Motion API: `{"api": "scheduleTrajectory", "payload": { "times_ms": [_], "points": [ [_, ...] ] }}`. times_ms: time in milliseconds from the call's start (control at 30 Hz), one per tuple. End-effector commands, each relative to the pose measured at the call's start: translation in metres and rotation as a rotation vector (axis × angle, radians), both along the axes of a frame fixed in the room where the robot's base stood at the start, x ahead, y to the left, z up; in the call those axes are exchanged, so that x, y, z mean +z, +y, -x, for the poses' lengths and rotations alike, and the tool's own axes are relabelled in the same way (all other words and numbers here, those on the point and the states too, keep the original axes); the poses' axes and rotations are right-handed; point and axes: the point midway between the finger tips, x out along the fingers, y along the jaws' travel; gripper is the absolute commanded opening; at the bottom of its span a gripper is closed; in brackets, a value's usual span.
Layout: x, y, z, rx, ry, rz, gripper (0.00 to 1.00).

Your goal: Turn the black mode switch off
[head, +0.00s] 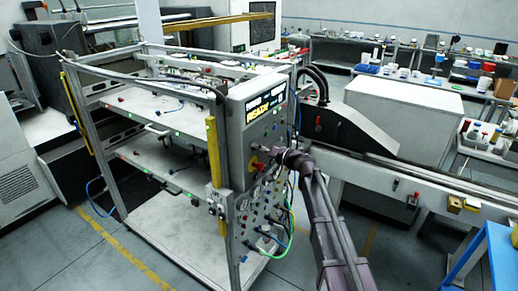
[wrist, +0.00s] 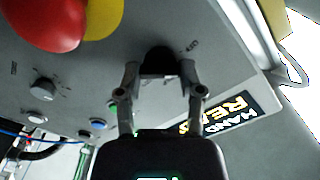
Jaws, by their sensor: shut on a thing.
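The black mode switch (wrist: 160,58) is a dark knob on the grey control panel (wrist: 95,75) in the wrist view. My gripper (wrist: 160,78) is shut on it, one finger on each side. The switch's pointer and most of its lettering are hidden or too blurred to read. In the head view my gripper (head: 283,158) is at the front of the panel (head: 240,130), below the display, and it hides the switch.
A red mushroom button (wrist: 45,20) on a yellow plate sits near the switch. A grey knob (wrist: 44,88) and several small buttons are on the same panel. A lit display (head: 262,107) is above my gripper. Hoses and connectors (head: 268,220) are below it.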

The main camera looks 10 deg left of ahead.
Motion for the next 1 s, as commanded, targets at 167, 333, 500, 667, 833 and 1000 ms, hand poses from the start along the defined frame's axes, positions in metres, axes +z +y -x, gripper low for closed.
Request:
{"api": "scheduleTrajectory", "payload": {
  "times_ms": [167, 333, 500, 667, 833, 1000],
  "points": [
    [0.0008, 0.0008, -0.0001, 0.000, -0.146, 0.051, 0.01],
    [0.0010, 0.0009, 0.0001, 0.000, -0.257, 0.092, 0.01],
    [0.0011, 0.0010, 0.0002, -0.001, -0.330, 0.118, 0.01],
    [0.0012, 0.0011, 0.0003, -0.002, -0.362, 0.129, 0.01],
    [0.0012, 0.0011, 0.0003, -0.002, -0.371, 0.133, 0.01],
    [0.0012, 0.0011, 0.0003, -0.002, -0.370, 0.133, 0.01]
  ]
}}
